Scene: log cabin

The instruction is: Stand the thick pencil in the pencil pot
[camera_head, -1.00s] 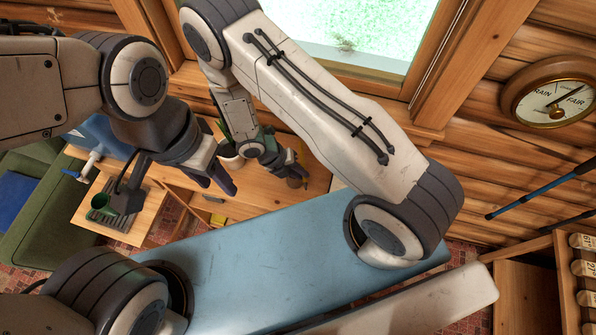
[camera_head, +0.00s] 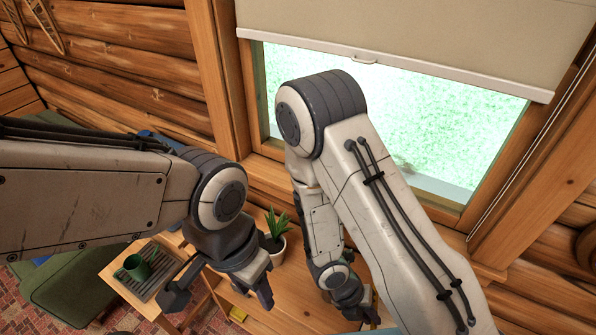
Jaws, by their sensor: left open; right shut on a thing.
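My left gripper (camera_head: 222,298) is open, with its dark fingers spread and nothing between them. It hangs above the low wooden furniture, right of the green cup. My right gripper (camera_head: 362,318) is at the bottom, below its bent white arm, over the wooden top. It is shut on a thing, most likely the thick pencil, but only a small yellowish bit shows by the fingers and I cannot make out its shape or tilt. I cannot pick out the pencil pot for certain; the area under my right gripper is hidden by the arm and the frame's edge.
A green cup (camera_head: 137,267) stands on a dark slatted tray (camera_head: 162,273) on a wooden side table (camera_head: 112,271) at left. Behind are the window (camera_head: 440,120) and log wall. A green sofa (camera_head: 70,297) is at far left.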

